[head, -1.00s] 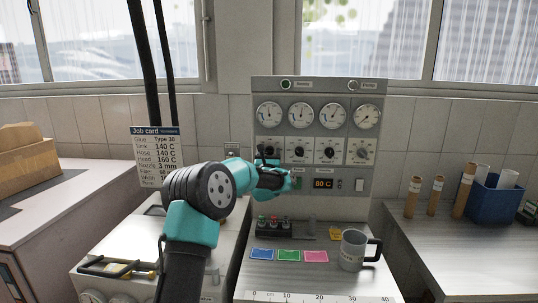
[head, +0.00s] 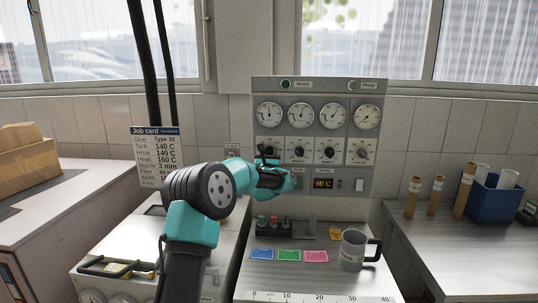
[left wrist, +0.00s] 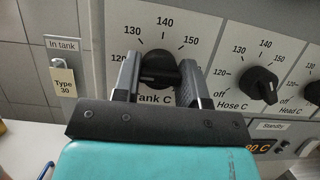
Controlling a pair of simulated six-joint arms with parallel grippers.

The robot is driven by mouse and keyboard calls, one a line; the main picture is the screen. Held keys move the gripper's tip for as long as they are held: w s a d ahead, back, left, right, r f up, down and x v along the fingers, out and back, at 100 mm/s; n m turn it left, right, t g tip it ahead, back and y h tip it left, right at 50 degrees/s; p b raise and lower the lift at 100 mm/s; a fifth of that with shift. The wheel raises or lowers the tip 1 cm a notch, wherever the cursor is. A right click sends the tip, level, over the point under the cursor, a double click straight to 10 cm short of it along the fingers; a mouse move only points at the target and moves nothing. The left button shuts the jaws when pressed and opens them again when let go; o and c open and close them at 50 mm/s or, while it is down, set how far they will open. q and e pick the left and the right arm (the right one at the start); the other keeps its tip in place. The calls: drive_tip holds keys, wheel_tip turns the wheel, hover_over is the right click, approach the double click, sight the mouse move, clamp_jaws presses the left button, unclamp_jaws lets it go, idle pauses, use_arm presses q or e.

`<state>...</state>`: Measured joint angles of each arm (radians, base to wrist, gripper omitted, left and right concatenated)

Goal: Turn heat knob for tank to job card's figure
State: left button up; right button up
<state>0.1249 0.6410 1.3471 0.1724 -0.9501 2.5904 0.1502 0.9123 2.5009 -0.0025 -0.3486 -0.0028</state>
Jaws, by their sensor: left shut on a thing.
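The job card (head: 156,157) hangs on the wall at the left and reads Tank 140 C. The control panel (head: 312,88) has a row of knobs under its dials. In the left wrist view, the black Tank C knob (left wrist: 161,69) sits between the fingers of my left gripper (left wrist: 160,82), which is shut on it. The scale around it shows 120, 130, 140 and 150, with 140 at the top. The fingers hide part of the scale, and I cannot read the exact pointer setting. In the head view, my left gripper (head: 272,170) hides part of this knob's area. My right gripper is not in view.
The Hose C knob (left wrist: 259,85) is close to the right of my fingers. An orange display (head: 323,184) sits below the knobs. A grey mug (head: 352,252) and coloured cards (head: 289,255) lie in front of the panel. A blue bin (head: 494,203) stands at the right.

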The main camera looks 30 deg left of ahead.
use_arm(q)
drive_tip(key=shift+m+h, duration=0.4)
drive_tip(key=shift+m, duration=0.1)
drive_tip(key=m+h, duration=0.2)
drive_tip(key=m, duration=0.2)
drive_tip(key=shift+m+t, duration=0.4)
drive_tip(key=m+h, duration=0.1)
drive_tip(key=m, duration=0.2)
drive_tip(key=m+h, duration=0.2)
drive_tip(key=m, duration=0.1)
drive_tip(key=shift+a+r+h, duration=0.1)
drive_tip(key=shift+h, duration=0.2)
drive_tip(key=m+h, duration=0.1)
drive_tip(key=m, duration=0.2)
drive_tip(key=m+g, duration=0.1)
drive_tip(key=m, duration=0.1)
drive_tip(key=shift+m+h, duration=0.4)
drive_tip(key=shift+m+g+h, duration=0.4)
drive_tip(key=shift+m+g, duration=0.7)
drive_tip(key=shift+m, duration=1.2)
drive_tip(key=o, duration=0.9)
